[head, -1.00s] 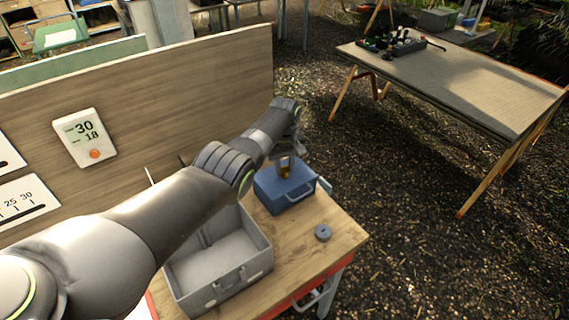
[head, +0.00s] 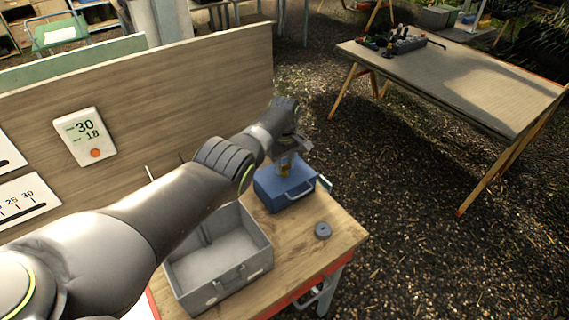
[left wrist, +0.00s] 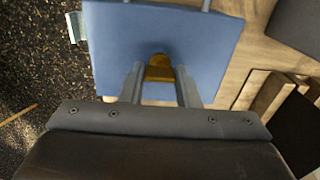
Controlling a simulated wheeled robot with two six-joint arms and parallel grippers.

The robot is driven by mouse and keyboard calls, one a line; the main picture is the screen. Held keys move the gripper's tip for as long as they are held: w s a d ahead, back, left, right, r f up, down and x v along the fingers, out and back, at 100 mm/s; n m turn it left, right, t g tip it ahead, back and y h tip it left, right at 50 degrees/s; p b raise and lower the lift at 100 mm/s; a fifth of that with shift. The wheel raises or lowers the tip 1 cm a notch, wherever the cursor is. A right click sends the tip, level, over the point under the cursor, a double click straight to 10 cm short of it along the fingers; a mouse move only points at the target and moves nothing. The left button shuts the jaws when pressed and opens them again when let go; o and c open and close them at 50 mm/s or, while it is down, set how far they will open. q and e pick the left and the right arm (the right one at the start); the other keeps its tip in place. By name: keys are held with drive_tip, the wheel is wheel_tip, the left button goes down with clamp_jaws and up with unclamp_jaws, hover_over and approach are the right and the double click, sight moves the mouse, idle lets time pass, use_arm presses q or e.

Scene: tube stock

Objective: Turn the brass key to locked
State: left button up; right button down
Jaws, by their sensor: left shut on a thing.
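A blue box (head: 283,188) with a light handle on its front stands on the wooden bench. The brass key (left wrist: 160,68) sits upright at the top face of the blue box, which fills much of the left wrist view (left wrist: 205,38). My left gripper (head: 285,168) is above the box, pointing down, and its two fingers (left wrist: 160,84) are shut on the brass key from both sides. The fingers hide part of the key, and I cannot read any locked mark. My right gripper is in neither view.
An open grey bin (head: 217,262) stands left of the blue box on the bench (head: 292,262). A small dark grey ring (head: 322,230) lies at the right. A wooden panel (head: 190,95) rises behind. Another table (head: 455,85) stands far right.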

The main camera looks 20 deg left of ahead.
use_arm(q)
drive_tip(key=o, duration=1)
drive_tip(key=shift+r, duration=0.1)
drive_tip(key=shift+r, duration=0.3)
wheel_tip(320, 180, up, 5)
drive_tip(key=shift+f+p, duration=0.15)
drive_tip(key=shift+p, duration=0.6)
drive_tip(key=shift+r+b, duration=1.3)
drive_tip(key=shift+r, duration=4.75)
